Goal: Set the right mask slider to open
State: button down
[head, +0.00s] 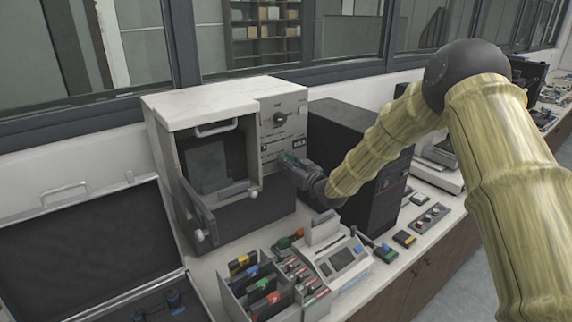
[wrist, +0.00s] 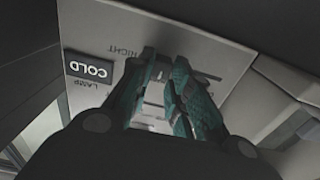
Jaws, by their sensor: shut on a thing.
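The mounting press (head: 222,108) is a cream box with an open front chamber at the left and a control panel (head: 283,112) at the right. My gripper (head: 288,160) is at the lower part of that panel. In the wrist view my gripper (wrist: 165,92) has its teal fingers close together, shut on a small pale piece at the panel, by the upside-down word "RIGHT" (wrist: 125,52). This piece looks like the right mask slider. The fingers hide most of it, so I cannot tell its position along its track.
A dark "COLD" lamp label (wrist: 90,68) is beside the fingers. A black tower (head: 345,150) stands right of the press. A compartment box (head: 240,290), a small grey device (head: 343,258) and an open case (head: 85,245) are in front. The press door (head: 198,215) hangs open.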

jog(key=s+a+b, duration=0.3)
jog(key=s+a, duration=0.1)
jog(key=a, duration=0.2)
jog(key=shift+s+a+f+b, duration=0.15)
jog(key=shift+a+f+b, duration=0.15)
jog(key=shift+f, duration=0.1)
jog(key=c, duration=1.4)
grip_release()
jog(key=shift+a, duration=0.2)
jog(key=shift+c, duration=0.2)
jog(key=shift+o, duration=0.6)
jog(key=shift+f, duration=0.15)
jog(key=shift+d, duration=0.1)
